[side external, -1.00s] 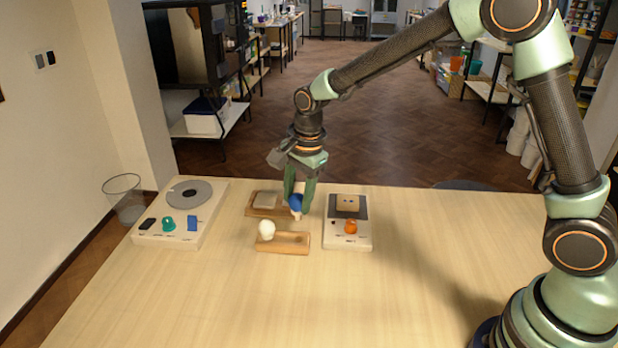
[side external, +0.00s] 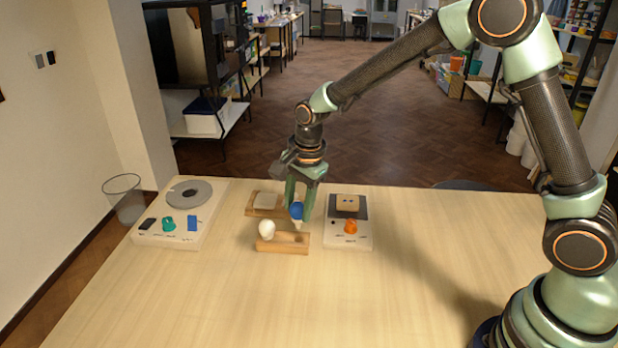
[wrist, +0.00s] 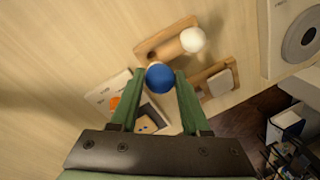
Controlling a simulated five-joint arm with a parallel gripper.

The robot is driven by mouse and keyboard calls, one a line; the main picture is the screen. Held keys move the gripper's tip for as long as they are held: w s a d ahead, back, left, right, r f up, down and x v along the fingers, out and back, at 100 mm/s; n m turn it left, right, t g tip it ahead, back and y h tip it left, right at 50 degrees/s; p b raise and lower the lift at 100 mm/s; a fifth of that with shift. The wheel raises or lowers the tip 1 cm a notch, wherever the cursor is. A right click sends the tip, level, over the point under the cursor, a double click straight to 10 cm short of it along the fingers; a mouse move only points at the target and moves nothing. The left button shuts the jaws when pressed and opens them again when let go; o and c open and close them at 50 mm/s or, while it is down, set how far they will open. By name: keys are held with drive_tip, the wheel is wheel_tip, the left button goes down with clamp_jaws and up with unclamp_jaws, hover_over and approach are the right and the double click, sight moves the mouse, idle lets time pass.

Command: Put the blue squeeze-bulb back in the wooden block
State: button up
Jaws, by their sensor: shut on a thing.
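My gripper (side external: 301,208) is shut on the blue squeeze-bulb (side external: 297,211), which hangs between the green fingers with its pale tip pointing down. In the wrist view the blue bulb (wrist: 159,77) sits between my fingertips. The bulb is just above the right part of the front wooden block (side external: 283,243), which also shows in the wrist view (wrist: 152,48). A white bulb (side external: 266,230) stands in the left end of that block. A hole shows in the block's right part. I cannot tell whether the pale tip touches the block.
Behind is another wooden block with a pale pad (side external: 266,200). To the right is a device with an orange knob (side external: 350,227). To the left is a panel with a grey disc (side external: 190,191), a teal knob and a blue switch. The front table is clear.

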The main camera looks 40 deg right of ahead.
sight(299, 221)
drive_tip(key=shift+f, duration=1.2)
drive_tip(key=shift+f, duration=1.2)
drive_tip(key=shift+f, duration=0.15)
drive_tip(key=o, duration=0.8)
